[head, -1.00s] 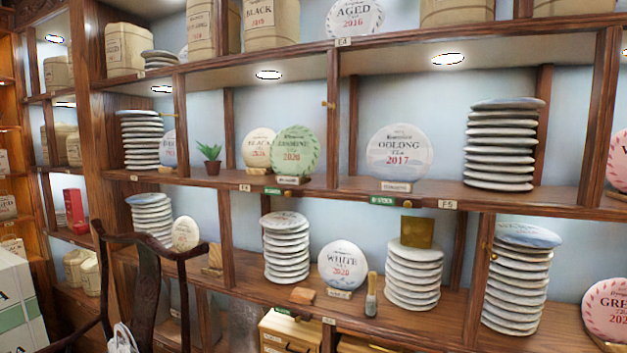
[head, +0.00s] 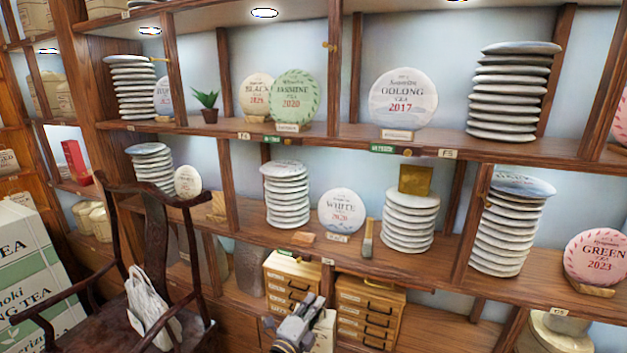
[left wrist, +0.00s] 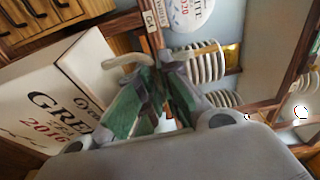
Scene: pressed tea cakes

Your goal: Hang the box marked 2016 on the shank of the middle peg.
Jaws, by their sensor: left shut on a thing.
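The box marked 2016 (left wrist: 55,105) fills the left of the left wrist view, pale, with GREEN printed above the red year. A pale curved handle (left wrist: 127,60) runs from it to my fingers. My left gripper (left wrist: 165,85) is shut on the box's handle; the exact grip is partly hidden by the green-padded fingers. In the head view my left gripper (head: 308,304) is at the bottom edge, with part of the pale box beside it. Small brass pegs stick out of the shelf posts: one upper left (head: 160,59), one upper centre (head: 330,45), one lower right (head: 487,202). My right gripper is out of view.
Wooden shelves hold stacked tea cakes (head: 408,225) and upright discs on stands. Small drawer chests (head: 370,310) stand low behind my gripper. A dark chair (head: 120,240) with a white bag (head: 150,310) is at left. A brush (head: 368,240) stands at the shelf edge.

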